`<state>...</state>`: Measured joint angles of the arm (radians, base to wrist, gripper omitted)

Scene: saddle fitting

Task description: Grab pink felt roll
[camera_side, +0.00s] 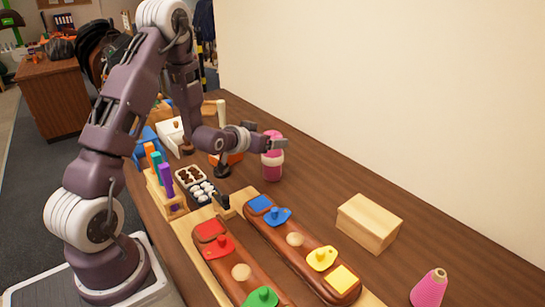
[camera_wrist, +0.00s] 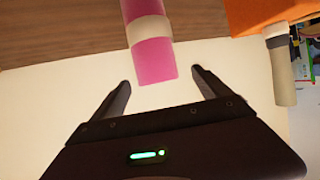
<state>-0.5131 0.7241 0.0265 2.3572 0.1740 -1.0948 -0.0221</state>
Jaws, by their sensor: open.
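The pink felt roll (camera_side: 272,171) stands upright on the table near the wall, with a pale band around its middle. My gripper (camera_side: 277,144) is level with its upper part in the side view and overlaps it there. In the wrist view the roll (camera_wrist: 157,62) lies between and just ahead of the two spread fingertips (camera_wrist: 161,77). The fingers look apart from it on both sides. My gripper is open and holds nothing. I cannot tell how deep the roll sits between the fingers.
Two brown padded blocks (camera_side: 290,243) with coloured knobs and patches fill the front. A wooden box (camera_side: 368,223) and a pink thread cone (camera_side: 429,289) stand to the right. A rack of coloured handles (camera_side: 166,180) is left. Bare table lies between roll and box.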

